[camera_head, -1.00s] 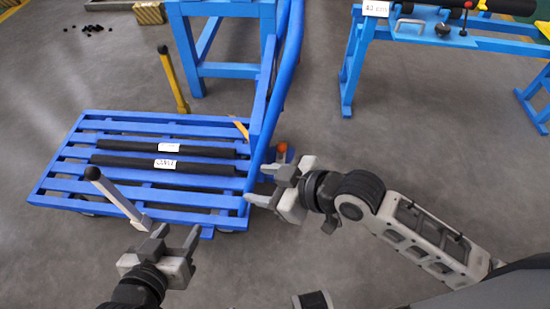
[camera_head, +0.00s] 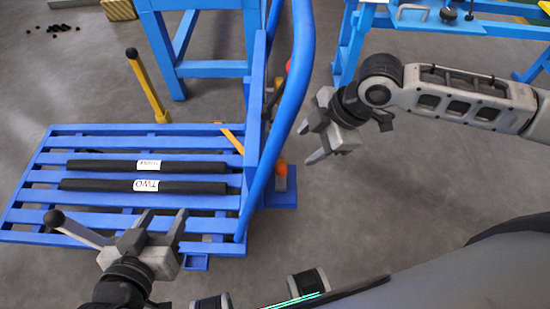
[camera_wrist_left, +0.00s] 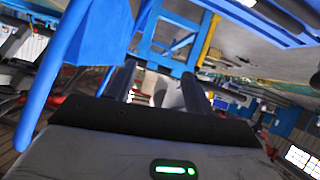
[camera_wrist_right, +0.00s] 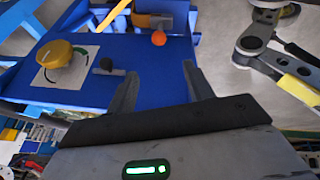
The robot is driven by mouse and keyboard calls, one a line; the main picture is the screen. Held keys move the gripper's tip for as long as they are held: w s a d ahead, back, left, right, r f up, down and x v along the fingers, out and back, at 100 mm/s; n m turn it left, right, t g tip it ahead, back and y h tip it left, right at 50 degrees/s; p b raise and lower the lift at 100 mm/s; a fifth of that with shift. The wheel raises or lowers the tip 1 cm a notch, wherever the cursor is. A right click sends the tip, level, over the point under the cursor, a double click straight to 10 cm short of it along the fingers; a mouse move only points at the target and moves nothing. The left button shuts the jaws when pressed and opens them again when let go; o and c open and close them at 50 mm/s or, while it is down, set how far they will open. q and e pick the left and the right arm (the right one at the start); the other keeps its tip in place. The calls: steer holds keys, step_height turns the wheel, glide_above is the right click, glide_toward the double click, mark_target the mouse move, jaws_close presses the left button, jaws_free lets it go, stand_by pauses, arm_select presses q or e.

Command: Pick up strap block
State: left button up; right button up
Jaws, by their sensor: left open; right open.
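I cannot tell for sure which thing is the strap block. Two long black bars with white labels, the far one (camera_head: 190,167) and the near one (camera_head: 100,185), lie on the slatted blue cart (camera_head: 40,172). My left gripper (camera_head: 163,221) is open and empty at the cart's near edge; its fingers also show in the left wrist view (camera_wrist_left: 158,88). My right gripper (camera_head: 307,144) is open and empty, right of the cart's upright frame. In the right wrist view its fingers (camera_wrist_right: 162,88) point towards a blue plate (camera_wrist_right: 160,65) with a yellow knob (camera_wrist_right: 62,54) and an orange ball (camera_wrist_right: 158,39).
A curved blue handle rail (camera_head: 297,85) rises between my grippers. Blue benches stand behind. The grey floor (camera_head: 420,180) at right is open.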

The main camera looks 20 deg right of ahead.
mark_target(283, 168)
steer(key=b+x, duration=0.2)
steer(key=x, duration=0.7)
steer(key=shift+a+f, duration=0.1)
steer(key=shift+f, duration=0.15)
steer(key=x, duration=0.1)
steer(key=b+x, duration=0.1)
steer(key=x, duration=0.1)
steer(key=b+x, duration=0.1)
steer(key=x, duration=0.1)
steer(key=shift+w+d+f, duration=0.1)
steer(key=shift+d+f, duration=0.1)
steer(key=shift+f, duration=0.1)
steer(key=shift+w+a+f, duration=0.1)
steer(key=shift+a+f, duration=0.05)
steer(key=shift+f, duration=0.15)
arm_select(q)
step_height(283, 168, down, 8)
steer(key=d+g, duration=0.1)
steer(key=g, duration=0.1)
steer(key=shift+w+d+f, duration=0.2)
steer(key=shift+d, duration=0.2)
arm_select(e)
steer(key=c, duration=1)
arm_select(q)
steer(key=shift+r+h, duration=0.2)
steer(key=shift+h, duration=0.1)
arm_select(e)
steer(key=shift+r, duration=0.1)
steer(key=shift+c, duration=0.6)
